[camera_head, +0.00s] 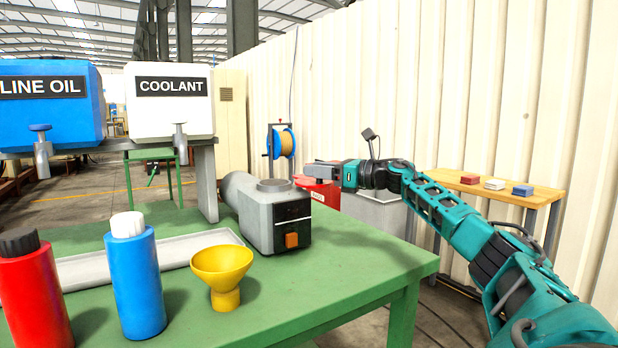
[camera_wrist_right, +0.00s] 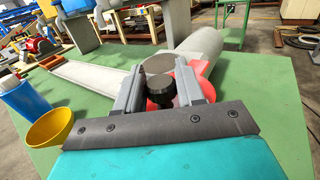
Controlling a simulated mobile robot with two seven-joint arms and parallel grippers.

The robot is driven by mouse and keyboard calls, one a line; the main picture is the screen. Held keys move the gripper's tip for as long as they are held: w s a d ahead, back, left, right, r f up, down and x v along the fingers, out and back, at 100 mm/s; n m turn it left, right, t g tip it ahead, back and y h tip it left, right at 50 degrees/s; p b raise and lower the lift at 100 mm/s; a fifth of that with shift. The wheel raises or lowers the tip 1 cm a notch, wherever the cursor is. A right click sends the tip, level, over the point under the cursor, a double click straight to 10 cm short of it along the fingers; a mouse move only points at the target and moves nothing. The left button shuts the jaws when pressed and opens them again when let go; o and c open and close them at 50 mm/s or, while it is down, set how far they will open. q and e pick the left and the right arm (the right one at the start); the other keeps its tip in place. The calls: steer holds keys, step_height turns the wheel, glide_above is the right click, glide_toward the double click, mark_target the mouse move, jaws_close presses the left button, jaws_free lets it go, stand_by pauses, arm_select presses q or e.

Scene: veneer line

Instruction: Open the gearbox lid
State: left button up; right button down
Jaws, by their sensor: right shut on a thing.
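The grey gearbox (camera_head: 270,215), with an orange square on its front, stands at the back right of the green table. Its round top (camera_head: 273,185) shows a raised rim, also visible in the wrist view (camera_wrist_right: 158,64); I cannot tell how deep it is. My right gripper (camera_head: 312,170) is right of this top, apart from it in the head view. In the wrist view it is shut on a black knob (camera_wrist_right: 158,94). A red part (camera_wrist_right: 197,84) shows around the fingers; it is partly hidden, and whether it joins the knob is unclear. My left gripper is out of view.
A yellow funnel (camera_head: 222,268), a blue bottle (camera_head: 136,285) and a red bottle (camera_head: 35,295) stand at the table's front left. A long grey tray (camera_head: 180,247) lies behind them. Oil and coolant tanks (camera_head: 168,110) rise behind. The table's front right is clear.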

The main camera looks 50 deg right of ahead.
stand_by(0.3)
steer(key=c, duration=0.8)
jaws_free()
